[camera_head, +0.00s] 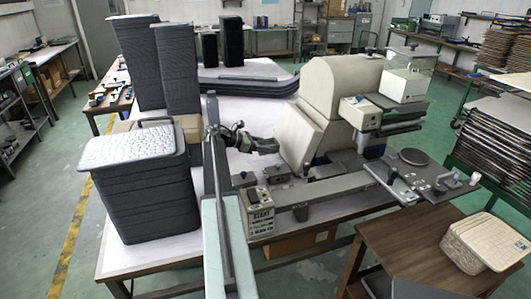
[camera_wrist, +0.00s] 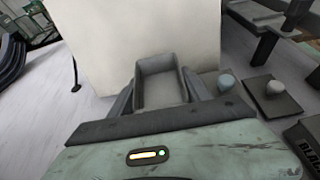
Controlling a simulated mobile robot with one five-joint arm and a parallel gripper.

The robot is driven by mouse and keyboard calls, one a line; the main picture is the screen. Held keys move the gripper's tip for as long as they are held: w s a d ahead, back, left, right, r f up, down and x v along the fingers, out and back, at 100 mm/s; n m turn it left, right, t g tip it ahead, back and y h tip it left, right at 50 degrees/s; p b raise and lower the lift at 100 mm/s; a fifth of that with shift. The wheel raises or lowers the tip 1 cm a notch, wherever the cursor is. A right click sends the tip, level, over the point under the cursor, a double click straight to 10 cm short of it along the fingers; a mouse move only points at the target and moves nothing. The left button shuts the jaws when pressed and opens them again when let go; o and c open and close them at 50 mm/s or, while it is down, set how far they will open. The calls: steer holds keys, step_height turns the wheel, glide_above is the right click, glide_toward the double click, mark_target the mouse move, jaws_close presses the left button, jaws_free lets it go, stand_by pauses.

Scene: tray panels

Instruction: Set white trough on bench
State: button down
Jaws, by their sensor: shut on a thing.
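In the wrist view my gripper (camera_wrist: 160,96) is shut on a small, open, rectangular trough (camera_wrist: 158,76), pale grey-white in this light. One finger lies along each side of it, and its hollow faces the camera. In the head view my gripper (camera_head: 266,146) is over the bench, left of the cream machine; the trough cannot be made out clearly there. The bench (camera_head: 113,250) has a pale top, which also shows in the wrist view (camera_wrist: 30,115). I cannot tell whether the trough touches the bench.
The large cream machine (camera_head: 330,100) stands close in front of my gripper. Stacks of dark panels (camera_head: 145,195) fill the bench's left side. A labelled control box (camera_head: 261,217) sits at the front edge.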

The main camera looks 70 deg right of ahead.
mark_target(267, 165)
step_height(267, 165, down, 7)
steer(key=b, duration=0.6)
steer(key=shift+r+b, duration=0.2)
steer(key=shift+b, duration=0.15)
steer(key=shift+f+b, duration=0.65)
steer(key=shift+c, duration=2)
jaws_free()
steer(key=shift+r, duration=0.1)
